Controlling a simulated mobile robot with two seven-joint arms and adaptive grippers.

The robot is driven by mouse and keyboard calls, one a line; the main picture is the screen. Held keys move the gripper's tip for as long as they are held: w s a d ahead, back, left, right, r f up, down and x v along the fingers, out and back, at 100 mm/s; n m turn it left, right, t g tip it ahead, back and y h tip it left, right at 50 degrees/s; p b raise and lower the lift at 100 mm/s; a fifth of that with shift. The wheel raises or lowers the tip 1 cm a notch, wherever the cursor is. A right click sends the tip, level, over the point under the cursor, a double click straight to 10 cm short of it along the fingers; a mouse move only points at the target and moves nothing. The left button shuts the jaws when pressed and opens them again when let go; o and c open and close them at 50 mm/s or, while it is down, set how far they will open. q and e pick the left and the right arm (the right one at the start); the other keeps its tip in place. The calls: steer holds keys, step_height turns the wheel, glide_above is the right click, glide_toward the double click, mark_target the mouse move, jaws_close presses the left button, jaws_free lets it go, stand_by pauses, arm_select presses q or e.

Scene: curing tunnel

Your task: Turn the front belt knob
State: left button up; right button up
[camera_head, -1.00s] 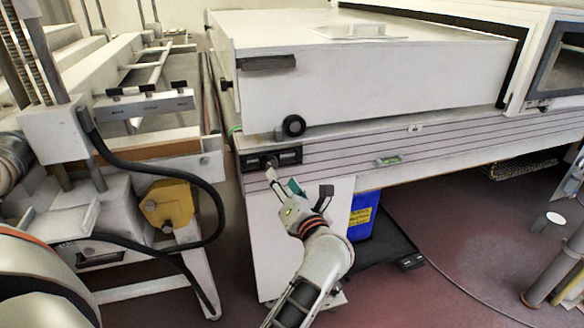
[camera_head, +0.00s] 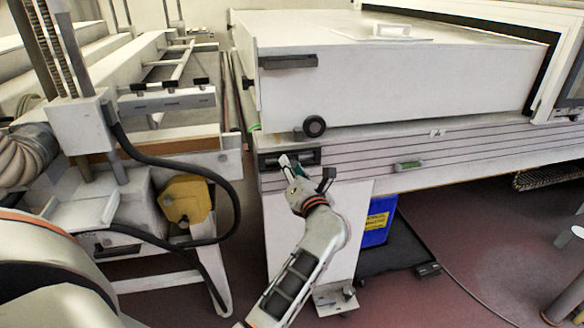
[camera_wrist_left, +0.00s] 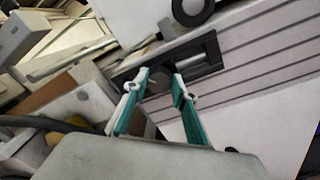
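A black slotted recess (camera_head: 272,163) sits at the left end of the machine's striped front rail. In the left wrist view, a round grey knob (camera_wrist_left: 157,82) shows at the recess's near end, partly hidden by a finger. My left gripper (camera_wrist_left: 161,78) has teal-lined fingers apart, with the knob between or just beyond their tips; contact is unclear. In the head view my left gripper (camera_head: 291,165) is right at the recess and hides part of it. A black round wheel (camera_head: 314,126) sits above the recess. My right gripper is not in view.
The white machine hood (camera_head: 400,85) rises above the rail. A green-faced level (camera_head: 408,166) sits farther right along it. A yellow box (camera_head: 186,200) and black cable stand left. A blue bin (camera_head: 376,222) is under the machine. Floor right of it is mostly open.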

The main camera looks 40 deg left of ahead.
arm_select(q)
steer(key=shift+n, duration=0.3)
steer(key=shift+c, duration=0.3)
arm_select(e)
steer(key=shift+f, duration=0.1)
arm_select(q)
steer(key=n+b, duration=0.2)
steer(key=n, duration=0.4)
steer(key=shift+n+h, duration=0.4)
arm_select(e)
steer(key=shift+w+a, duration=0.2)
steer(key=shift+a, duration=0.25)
arm_select(q)
steer(key=o, duration=1.1)
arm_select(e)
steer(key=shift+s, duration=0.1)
arm_select(q)
steer(key=shift+s, duration=0.1)
